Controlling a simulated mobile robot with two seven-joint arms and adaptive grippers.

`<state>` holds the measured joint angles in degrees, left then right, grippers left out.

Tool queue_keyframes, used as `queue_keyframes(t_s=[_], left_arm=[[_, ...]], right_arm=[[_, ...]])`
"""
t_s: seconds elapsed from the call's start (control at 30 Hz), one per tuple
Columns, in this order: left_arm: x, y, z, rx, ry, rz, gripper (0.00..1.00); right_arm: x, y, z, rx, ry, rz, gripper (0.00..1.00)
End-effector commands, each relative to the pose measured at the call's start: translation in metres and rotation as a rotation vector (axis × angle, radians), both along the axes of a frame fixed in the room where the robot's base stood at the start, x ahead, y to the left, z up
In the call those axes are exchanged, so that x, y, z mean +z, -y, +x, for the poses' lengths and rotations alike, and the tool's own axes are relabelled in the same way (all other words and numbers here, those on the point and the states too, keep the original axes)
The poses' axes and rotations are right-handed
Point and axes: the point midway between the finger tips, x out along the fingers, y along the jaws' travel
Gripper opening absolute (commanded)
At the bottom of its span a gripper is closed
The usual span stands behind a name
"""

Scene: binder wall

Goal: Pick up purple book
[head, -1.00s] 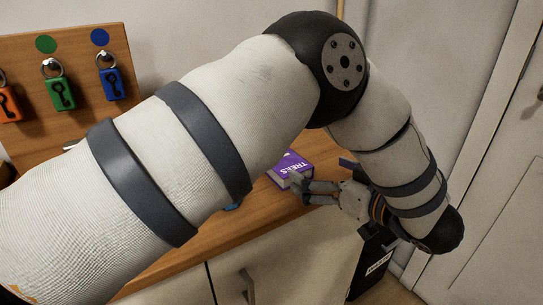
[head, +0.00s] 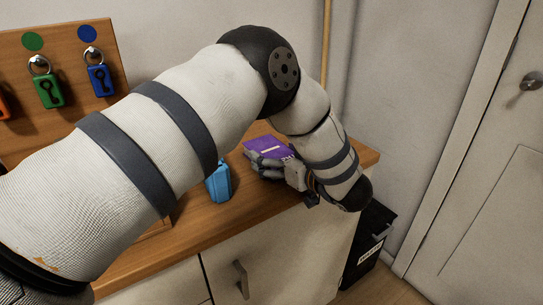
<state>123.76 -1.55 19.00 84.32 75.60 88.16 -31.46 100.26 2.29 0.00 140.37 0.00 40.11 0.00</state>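The purple book (head: 265,145) lies on the wooden cabinet top, near its right end. My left gripper (head: 262,168) is at the book's near edge, and its fingers overlap the book in the picture and cover part of it. I cannot tell whether the fingers are closed on the book or only touch it or sit beside it. My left arm crosses most of the view. My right gripper is not in view.
A light blue object (head: 218,183) stands on the cabinet top (head: 195,210) left of the gripper. A board with key tags, such as the green tag (head: 47,90) and the blue tag (head: 101,80), is behind. A black bin (head: 370,240) is on the floor at right.

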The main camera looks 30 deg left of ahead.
Motion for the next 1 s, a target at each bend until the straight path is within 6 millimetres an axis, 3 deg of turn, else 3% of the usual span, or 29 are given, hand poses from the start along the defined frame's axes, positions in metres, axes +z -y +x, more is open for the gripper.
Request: queue_keyframes(t_s=[0.03, 0.17, 0.47, 0.67, 0.8, 1.0], left_arm=[[0.0, 0.0, 0.0, 0.0, 0.0, 0.0, 0.6], [0.0, 0.0, 0.0, 0.0, 0.0, 0.0, 0.33], [0.004, 0.0, 0.0, 0.0, 0.003, 0.001, 0.32], [0.04, 0.001, 0.0, -0.001, 0.011, 0.0, 0.32], [0.087, 0.011, -0.033, -0.003, 0.024, 0.001, 0.32], [0.113, 0.029, -0.088, -0.004, 0.003, 0.002, 0.32]], right_arm=[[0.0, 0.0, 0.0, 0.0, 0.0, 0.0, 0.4], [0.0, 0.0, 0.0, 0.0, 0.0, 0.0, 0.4], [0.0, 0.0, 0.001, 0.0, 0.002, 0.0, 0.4], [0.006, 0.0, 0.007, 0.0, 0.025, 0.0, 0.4], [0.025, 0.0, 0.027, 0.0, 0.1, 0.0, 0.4], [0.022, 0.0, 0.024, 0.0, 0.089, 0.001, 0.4]])
